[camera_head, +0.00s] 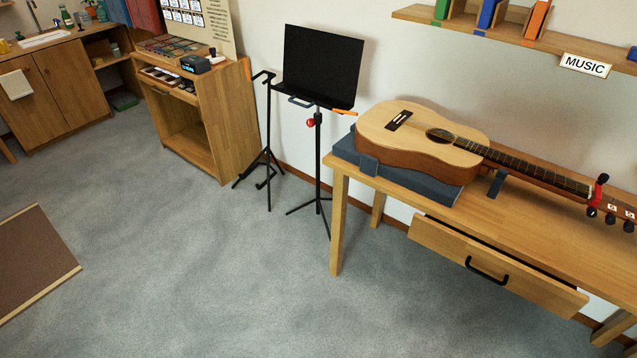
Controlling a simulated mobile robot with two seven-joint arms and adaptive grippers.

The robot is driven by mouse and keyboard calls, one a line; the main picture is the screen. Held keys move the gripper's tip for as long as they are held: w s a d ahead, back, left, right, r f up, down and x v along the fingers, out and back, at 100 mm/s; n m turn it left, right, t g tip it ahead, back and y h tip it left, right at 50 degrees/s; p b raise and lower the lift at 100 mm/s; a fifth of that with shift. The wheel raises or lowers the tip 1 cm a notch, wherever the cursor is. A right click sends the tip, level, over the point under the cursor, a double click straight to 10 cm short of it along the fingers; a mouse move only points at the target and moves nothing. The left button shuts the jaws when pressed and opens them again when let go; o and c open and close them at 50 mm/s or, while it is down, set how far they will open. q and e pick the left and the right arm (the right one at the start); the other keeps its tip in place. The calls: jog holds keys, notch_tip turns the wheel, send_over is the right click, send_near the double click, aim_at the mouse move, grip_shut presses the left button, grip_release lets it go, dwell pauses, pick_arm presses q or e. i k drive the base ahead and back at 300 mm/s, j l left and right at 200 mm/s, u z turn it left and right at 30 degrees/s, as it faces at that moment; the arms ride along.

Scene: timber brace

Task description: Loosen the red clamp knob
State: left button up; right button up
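A round red knob (310,123) sits on the side of the black music stand's post, below its dark desk plate (322,67). The stand (318,170) is upright on a tripod base, just left of the wooden table. An orange piece (344,111) shows at the right end of the desk's lower edge. A red clamp-like piece (599,190) also sits on the guitar's neck near the headstock. Neither of my grippers is in view.
An acoustic guitar (420,136) lies on a blue-grey support (440,185) on the table (530,222). The drawer (490,265) is pulled partly open. A second black stand (268,145) stands beside a wooden cabinet (215,125).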

aim_at(311, 122)
jog(key=i+j+z, duration=0.1)
jog(key=i, duration=0.3)
jog(key=i+j, duration=0.1)
jog(key=i, duration=0.3)
jog(key=i+j+z, duration=0.15)
jog(key=i, duration=0.25)
